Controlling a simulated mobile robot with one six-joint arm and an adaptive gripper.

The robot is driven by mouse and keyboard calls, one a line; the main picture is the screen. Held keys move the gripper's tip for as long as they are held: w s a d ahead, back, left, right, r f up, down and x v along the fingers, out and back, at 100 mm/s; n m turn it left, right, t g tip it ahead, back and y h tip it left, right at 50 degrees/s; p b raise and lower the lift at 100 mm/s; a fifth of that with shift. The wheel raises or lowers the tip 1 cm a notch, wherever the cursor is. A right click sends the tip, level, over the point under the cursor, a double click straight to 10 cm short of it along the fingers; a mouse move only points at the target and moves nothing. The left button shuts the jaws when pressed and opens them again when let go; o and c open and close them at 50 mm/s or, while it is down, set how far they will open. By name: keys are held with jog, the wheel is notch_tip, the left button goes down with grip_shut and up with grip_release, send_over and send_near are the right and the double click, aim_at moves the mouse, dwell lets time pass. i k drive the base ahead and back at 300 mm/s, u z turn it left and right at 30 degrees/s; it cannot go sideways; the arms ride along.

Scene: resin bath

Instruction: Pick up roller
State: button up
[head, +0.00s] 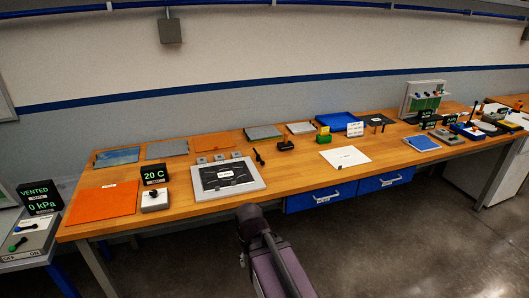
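The roller is too small to name with certainty. The likeliest candidate is a small dark handled tool (259,158) lying on the wooden bench just right of the framed black panel. A black block with an orange knob (285,145) stands a little further right and back. Part of my arm rises from the bottom centre to the bench's front edge. No gripper fingers show, so my gripper is not seen on anything.
The long wooden bench (290,178) carries an orange sheet (105,200), a framed black panel (227,178), a white sheet (345,157) and a blue tray (338,121). A 20 C display (154,174) stands at left. Blue drawers (320,198) hang below. Bare wood surrounds the handled tool.

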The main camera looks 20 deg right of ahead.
aim_at(287, 144)
jog(key=u, duration=0.15)
jog(key=k, duration=0.6)
jog(key=u, duration=0.4)
jog(key=i, duration=1.55)
jog(key=z, duration=0.5)
jog(key=i, duration=0.65)
jog(key=z, duration=0.85)
jog(key=i, duration=0.7)
jog(key=z, duration=0.45)
